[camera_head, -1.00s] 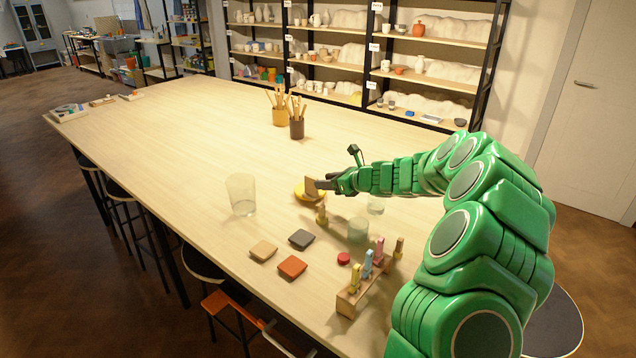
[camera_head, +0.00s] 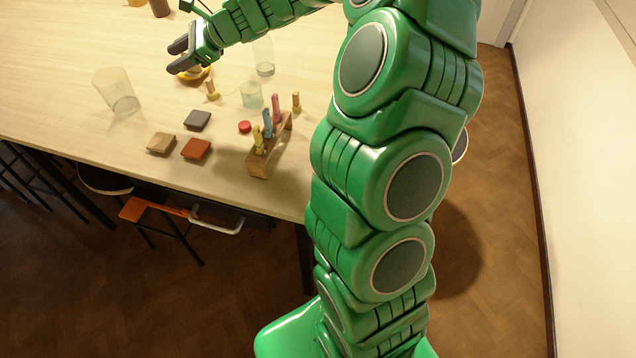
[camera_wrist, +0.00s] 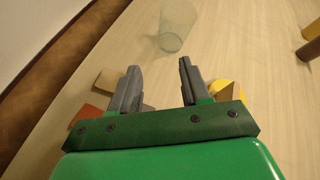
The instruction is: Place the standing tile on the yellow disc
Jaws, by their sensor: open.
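The yellow disc (camera_head: 186,77) lies on the table, partly hidden under my gripper in the head view. In the wrist view the yellow disc (camera_wrist: 222,88) is just right of the right finger. A brown tile (camera_wrist: 243,95) shows at the disc there; I cannot tell if it stands or lies. In the head view my gripper hides most or all of it. My gripper (camera_head: 175,57) is open, with its fingertips up and left of the disc. In the wrist view nothing is between the fingers of my gripper (camera_wrist: 158,80).
A clear glass (camera_head: 116,92) stands left of the gripper. Tan (camera_head: 161,143), dark grey (camera_head: 197,120) and orange (camera_head: 195,149) tiles lie in front. A wooden peg rack (camera_head: 268,150), a red cap (camera_head: 244,127) and small glasses (camera_head: 252,95) are to the right.

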